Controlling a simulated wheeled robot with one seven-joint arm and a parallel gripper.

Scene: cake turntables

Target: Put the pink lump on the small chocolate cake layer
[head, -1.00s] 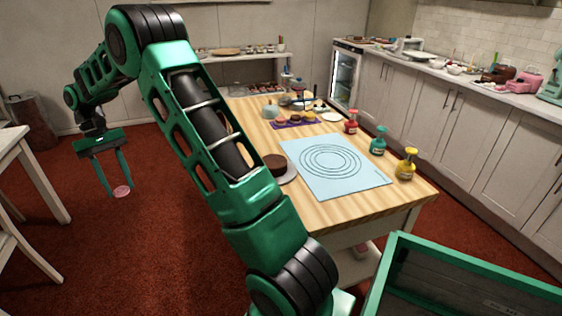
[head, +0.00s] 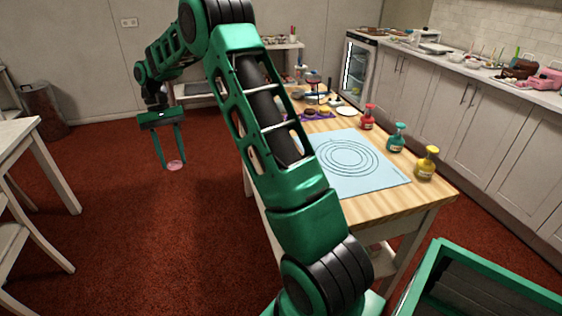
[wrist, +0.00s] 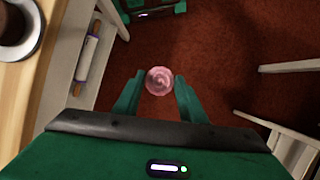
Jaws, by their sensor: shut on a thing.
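My gripper (head: 175,163) is shut on the pink lump (head: 175,166), a small round pink piece, and holds it in the air over the red floor, left of the wooden table. The wrist view shows the lump (wrist: 159,80) between the two green fingertips. In the wrist view, a dark brown cake layer (wrist: 14,20) on a pale round stand (wrist: 37,38) is cut off at the upper left. In the head view my arm hides the cake and its stand.
The wooden table (head: 420,195) bears a blue mat (head: 375,180) and several coloured bottles, with a yellow one (head: 427,165) near its right edge. A rolling pin (wrist: 87,57) lies on a shelf beneath. A white table (head: 20,135) stands at the left. Open floor lies between.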

